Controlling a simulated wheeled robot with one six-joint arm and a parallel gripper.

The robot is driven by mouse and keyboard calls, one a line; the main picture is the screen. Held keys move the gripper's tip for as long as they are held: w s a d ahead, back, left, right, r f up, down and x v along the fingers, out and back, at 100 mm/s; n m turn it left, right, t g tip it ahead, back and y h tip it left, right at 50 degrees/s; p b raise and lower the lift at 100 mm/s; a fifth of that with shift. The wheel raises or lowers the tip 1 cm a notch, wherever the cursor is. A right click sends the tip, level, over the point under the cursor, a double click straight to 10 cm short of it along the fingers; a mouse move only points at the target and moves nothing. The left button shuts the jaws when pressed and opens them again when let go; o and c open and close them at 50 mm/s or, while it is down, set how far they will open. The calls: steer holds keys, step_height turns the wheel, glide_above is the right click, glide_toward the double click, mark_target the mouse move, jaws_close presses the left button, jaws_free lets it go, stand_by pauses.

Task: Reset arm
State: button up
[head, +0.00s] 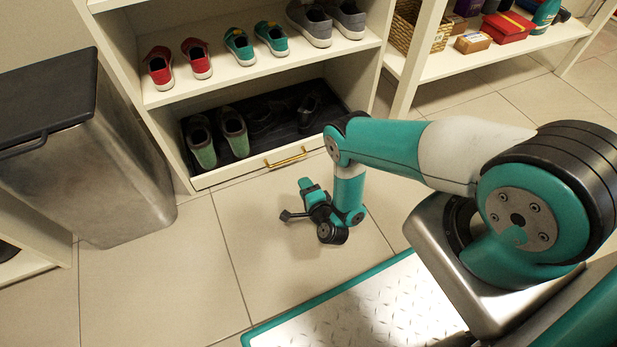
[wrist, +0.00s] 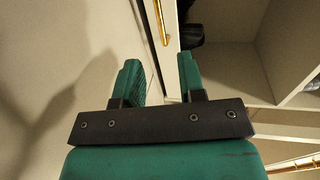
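My arm reaches out from the right side of the head view and bends down in front of the shoe cubby (head: 225,175). My gripper (head: 288,214) hangs over the tiled floor, in front of the cubby's low drawer. In the wrist view my gripper (wrist: 162,80) shows two teal fingers standing apart with nothing between them. The drawer's brass handle (head: 285,158) is apart from the gripper; it also shows at the top of the wrist view (wrist: 165,22).
The drawer holds green shoes (head: 218,138) and black shoes (head: 308,112). Red, teal and grey shoes stand on the shelf (head: 222,80) above. A metal bin (head: 105,170) stands at left. A shelf (head: 500,50) with a basket and boxes is at upper right. Floor at lower left is clear.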

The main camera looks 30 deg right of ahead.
steer(key=shift+s+r, duration=0.15)
steer(key=shift+s, duration=0.65)
steer(key=shift+d, duration=0.2)
